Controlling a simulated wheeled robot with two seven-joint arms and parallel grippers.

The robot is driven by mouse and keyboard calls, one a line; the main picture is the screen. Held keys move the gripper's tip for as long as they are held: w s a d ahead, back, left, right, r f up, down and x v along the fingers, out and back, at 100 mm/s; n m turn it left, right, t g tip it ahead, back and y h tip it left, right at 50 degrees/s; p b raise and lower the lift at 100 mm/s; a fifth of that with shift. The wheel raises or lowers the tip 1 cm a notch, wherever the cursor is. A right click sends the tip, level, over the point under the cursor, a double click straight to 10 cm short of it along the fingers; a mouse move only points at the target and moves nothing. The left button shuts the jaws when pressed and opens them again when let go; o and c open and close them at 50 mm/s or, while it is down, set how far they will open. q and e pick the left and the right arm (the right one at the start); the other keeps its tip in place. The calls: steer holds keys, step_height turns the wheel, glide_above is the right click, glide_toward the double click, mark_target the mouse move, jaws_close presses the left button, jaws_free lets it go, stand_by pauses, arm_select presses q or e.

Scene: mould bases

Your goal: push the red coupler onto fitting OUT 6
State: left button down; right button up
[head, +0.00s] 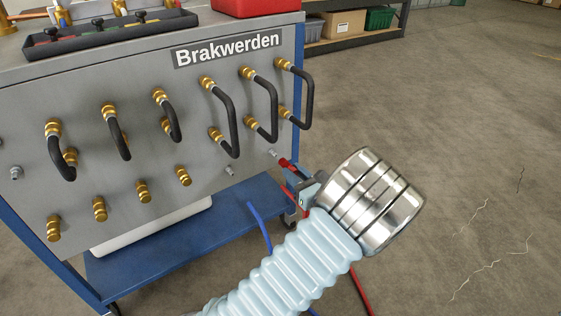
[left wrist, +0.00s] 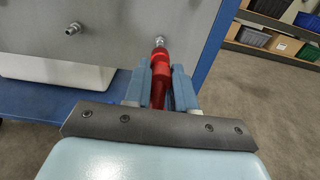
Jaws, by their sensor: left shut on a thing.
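The red coupler (head: 287,164) is between the fingers of my left gripper (head: 297,178), low at the panel's right side. In the left wrist view the coupler (left wrist: 160,72) stands between the two blue-grey fingers, pointing at the panel. A bare silver fitting (head: 272,153) sticks out just ahead of its open end and also shows in the left wrist view (left wrist: 160,42). The two look lined up and very close; I cannot tell whether they touch. No label OUT 6 is readable. My right gripper is not in view.
Another bare silver fitting (head: 229,170) is to the left, with brass-capped fittings (head: 184,177) beyond it. Black hose loops (head: 268,105) stick out above. A blue hose (head: 261,226) and a red hose (head: 361,291) hang below. Open floor (head: 470,150) is at the right.

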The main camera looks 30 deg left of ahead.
arm_select(q)
steer(key=shift+p+v, duration=0.45)
steer(key=shift+v, duration=0.45)
steer(key=shift+p+v, duration=0.7)
steer(key=shift+v, duration=1.4)
steer(key=shift+r, duration=0.1)
